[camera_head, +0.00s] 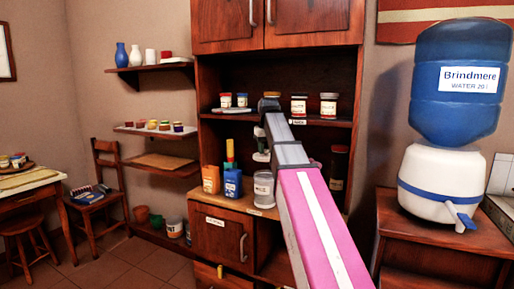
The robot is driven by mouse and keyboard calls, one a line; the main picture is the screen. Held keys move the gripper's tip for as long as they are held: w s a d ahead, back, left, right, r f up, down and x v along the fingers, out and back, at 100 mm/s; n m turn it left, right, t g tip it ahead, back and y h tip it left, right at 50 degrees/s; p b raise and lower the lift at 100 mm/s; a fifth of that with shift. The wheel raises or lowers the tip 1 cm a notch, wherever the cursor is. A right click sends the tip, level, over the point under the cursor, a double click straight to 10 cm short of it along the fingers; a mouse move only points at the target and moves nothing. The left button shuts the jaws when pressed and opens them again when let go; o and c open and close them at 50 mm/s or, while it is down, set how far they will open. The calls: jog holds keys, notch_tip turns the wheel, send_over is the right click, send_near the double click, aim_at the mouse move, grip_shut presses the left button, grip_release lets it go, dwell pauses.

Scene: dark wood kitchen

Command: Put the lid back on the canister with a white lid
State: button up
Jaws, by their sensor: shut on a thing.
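A pale, see-through canister (264,190) stands on the counter of the wooden hutch, just left of my arm. My gripper (261,147) is small in the picture and sits above this canister, below the hutch shelf. It is shut on a thin pale thing (261,157) that looks like the white lid. This thing is apart from the canister, with a gap below it. The fingers are too small to see clearly, and my arm covers part of the hutch to the right.
An orange container (210,179) and a blue container (232,183) stand left of the canister. Several jars, one of them white (329,106), line the shelf (330,122) above my gripper. A dark bottle (338,168) stands on the right. A water dispenser (440,185) stands far right.

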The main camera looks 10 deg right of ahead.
notch_tip(320, 180, down, 6)
jog(key=shift+f, duration=0.15)
dwell(0.6)
jog(key=shift+f, duration=0.15)
dwell(1.9)
jog(key=o, duration=1.5)
jog(key=shift+r, duration=3.55)
grip_shut()
